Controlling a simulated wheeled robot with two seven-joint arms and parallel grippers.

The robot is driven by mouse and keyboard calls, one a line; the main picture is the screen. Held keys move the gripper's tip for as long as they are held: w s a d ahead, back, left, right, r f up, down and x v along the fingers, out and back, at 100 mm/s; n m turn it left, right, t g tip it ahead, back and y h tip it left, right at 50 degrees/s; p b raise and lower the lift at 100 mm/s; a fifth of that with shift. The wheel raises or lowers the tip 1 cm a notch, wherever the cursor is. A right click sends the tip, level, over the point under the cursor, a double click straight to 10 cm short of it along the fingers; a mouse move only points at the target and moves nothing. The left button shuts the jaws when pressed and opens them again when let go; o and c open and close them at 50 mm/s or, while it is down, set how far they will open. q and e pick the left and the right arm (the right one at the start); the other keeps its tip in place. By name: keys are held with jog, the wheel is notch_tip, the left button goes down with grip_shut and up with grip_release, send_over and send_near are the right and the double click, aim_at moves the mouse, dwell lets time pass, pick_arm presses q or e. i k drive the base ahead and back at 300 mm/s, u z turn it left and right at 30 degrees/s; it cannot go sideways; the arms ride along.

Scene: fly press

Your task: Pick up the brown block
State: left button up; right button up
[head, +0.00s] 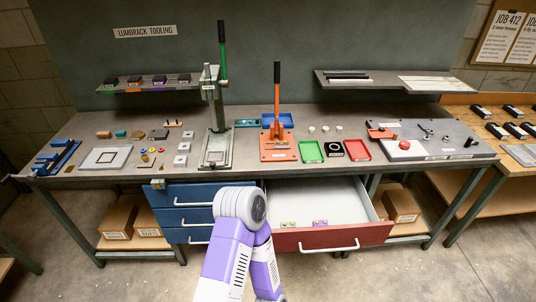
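Two small brownish blocks lie at the left of the workbench: a tan-orange block (104,134) and a darker brown, rounded-looking block (138,134). A teal block (120,133) sits between them. They are too small here to tell their exact shapes. All lie flat on the bench top, apart from one another. Neither of my grippers can be seen. A purple and white arm of mine rises from the bottom centre, in front of the drawers, well away from the blocks.
A dark grey block (158,134), a white framed plate (105,158) and a blue rack (56,157) are near. A green-handled press (216,147) and an orange press (278,146) stand to the right. A red-fronted drawer (335,237) is pulled open below the bench.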

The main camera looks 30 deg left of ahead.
aim_at(280, 144)
jog(key=u, duration=1.2)
